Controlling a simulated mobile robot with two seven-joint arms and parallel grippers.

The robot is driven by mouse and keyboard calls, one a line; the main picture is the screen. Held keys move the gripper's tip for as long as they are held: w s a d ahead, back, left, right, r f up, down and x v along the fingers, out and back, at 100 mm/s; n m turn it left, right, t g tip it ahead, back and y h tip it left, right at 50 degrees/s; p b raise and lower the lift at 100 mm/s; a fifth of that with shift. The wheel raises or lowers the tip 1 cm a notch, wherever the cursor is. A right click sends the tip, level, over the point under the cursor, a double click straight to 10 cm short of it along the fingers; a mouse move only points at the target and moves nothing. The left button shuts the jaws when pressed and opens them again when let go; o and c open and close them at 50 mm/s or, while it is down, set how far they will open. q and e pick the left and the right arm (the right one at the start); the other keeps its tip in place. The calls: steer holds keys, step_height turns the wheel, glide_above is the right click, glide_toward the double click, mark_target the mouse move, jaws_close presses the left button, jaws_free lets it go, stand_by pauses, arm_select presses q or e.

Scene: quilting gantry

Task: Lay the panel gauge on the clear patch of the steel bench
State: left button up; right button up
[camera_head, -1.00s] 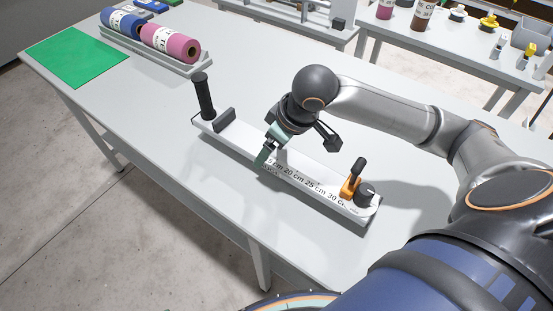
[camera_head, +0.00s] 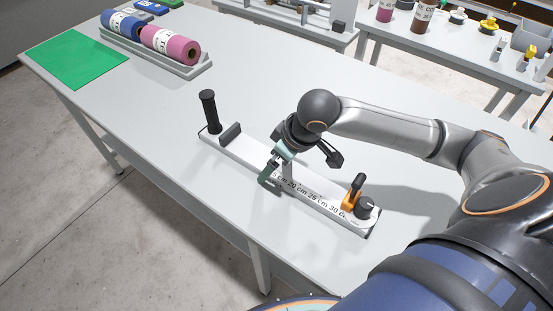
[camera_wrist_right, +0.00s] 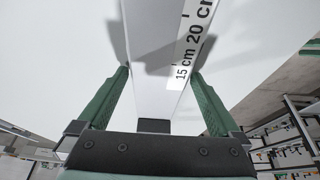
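The panel gauge (camera_head: 245,153) is a long pale beam with a centimetre scale, an upright black handle (camera_head: 209,110) at its far left end, and an orange clamp (camera_head: 352,192) and black knob near its right end. It is at or just above the steel bench (camera_head: 165,125), near the front edge; I cannot tell if it touches. My right gripper (camera_head: 270,177) straddles the beam at mid-length, its green fingers against both sides; they also show in the right wrist view (camera_wrist_right: 160,85). My left gripper is not in view.
A green mat (camera_head: 72,57) lies at the bench's left end. A grey tray (camera_head: 190,69) with a blue roll (camera_head: 121,23) and a pink roll (camera_head: 168,44) stands along the back left. The bench surface between them and the gauge is bare. Another table (camera_head: 470,50) stands behind.

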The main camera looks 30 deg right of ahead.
steer(key=shift+r, duration=0.1)
steer(key=p+v, duration=0.2)
steer(key=v, duration=1)
steer(key=shift+s, duration=0.1)
